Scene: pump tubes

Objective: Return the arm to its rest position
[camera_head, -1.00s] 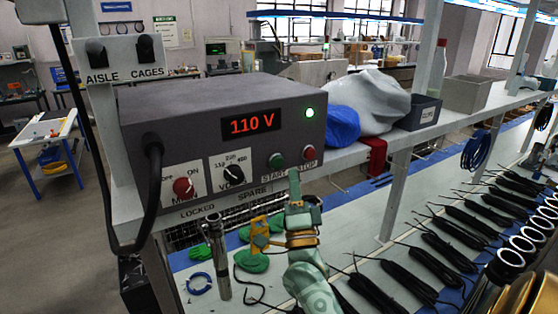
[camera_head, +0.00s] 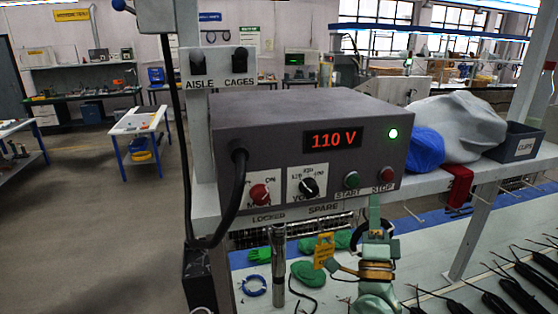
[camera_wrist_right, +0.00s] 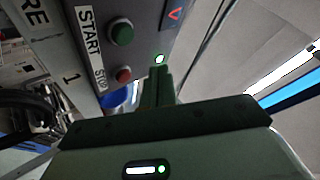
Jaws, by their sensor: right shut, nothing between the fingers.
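My right gripper (camera_head: 374,212) is shut and empty, with its fingers pointing up just below the STOP button (camera_head: 388,175) of the grey control box (camera_head: 300,118). In the right wrist view, the shut fingers (camera_wrist_right: 157,88) stand near the box's front face, by the red STOP button (camera_wrist_right: 124,75) and the green START button (camera_wrist_right: 122,33). I cannot tell how wide the gap to the face is. The box display (camera_head: 332,140) reads 110 V and its lamp (camera_head: 393,134) glows green. My left gripper is not in view.
The box stands on a shelf with a grey sack (camera_head: 455,125), a blue bag (camera_head: 426,147) and a grey bin (camera_head: 519,142). A metal tube (camera_head: 278,262), a yellow tag (camera_head: 324,252) and green items (camera_head: 308,273) are below. Several black cables (camera_head: 500,290) lie at right. Open floor is at left.

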